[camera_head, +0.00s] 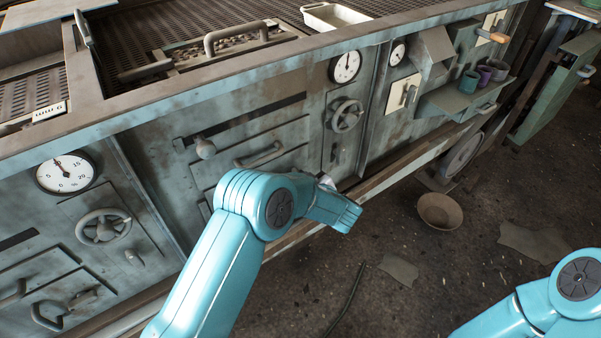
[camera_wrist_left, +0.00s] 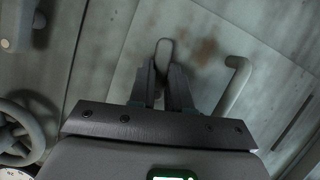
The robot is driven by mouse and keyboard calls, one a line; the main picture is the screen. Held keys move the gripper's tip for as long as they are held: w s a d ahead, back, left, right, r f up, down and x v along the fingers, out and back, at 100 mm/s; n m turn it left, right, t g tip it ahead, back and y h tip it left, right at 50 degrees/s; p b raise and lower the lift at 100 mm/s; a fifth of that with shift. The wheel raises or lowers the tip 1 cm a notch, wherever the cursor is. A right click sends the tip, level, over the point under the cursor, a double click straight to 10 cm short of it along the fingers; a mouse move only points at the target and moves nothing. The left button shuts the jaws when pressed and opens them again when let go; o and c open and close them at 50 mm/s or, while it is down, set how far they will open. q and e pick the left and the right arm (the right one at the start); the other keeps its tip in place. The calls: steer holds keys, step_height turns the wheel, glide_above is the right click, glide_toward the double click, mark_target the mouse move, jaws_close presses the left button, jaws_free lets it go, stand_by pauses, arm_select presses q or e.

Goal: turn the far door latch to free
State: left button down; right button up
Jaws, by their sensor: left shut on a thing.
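The far door latch shows in the left wrist view as a grey, rounded lever (camera_wrist_left: 164,50) pointing up the picture on a worn grey-green door (camera_wrist_left: 118,82). My left gripper (camera_wrist_left: 160,78) has its two dark fingers shut on the latch's lower end. A bent door handle (camera_wrist_left: 233,85) stands to the right of the fingers. In the head view this door's handle (camera_head: 258,155) shows, but my blue left arm hides the latch and most of my left gripper. My right arm shows at the lower right, its gripper out of view.
Beside the door are a handwheel (camera_head: 346,115), a small lever (camera_head: 337,151) and a dial gauge (camera_head: 345,67). A ledge (camera_head: 372,178) runs below the door. A bowl (camera_head: 440,211) lies on the floor. The near section has another handwheel (camera_head: 103,227) and door handle (camera_head: 45,317).

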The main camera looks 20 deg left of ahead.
arm_select(q)
steer(key=shift+w+m+g+y+p, duration=0.1)
steer(key=shift+m+g+y+p, duration=0.2)
steer(key=shift+m+p, duration=0.4)
steer(key=c, duration=1.1)
jaws_free()
steer(key=shift+f, duration=0.1)
steer(key=shift+o, duration=0.2)
steer(key=v, duration=1.6)
steer(key=shift+d, duration=0.25)
steer(key=shift+w+a, duration=0.1)
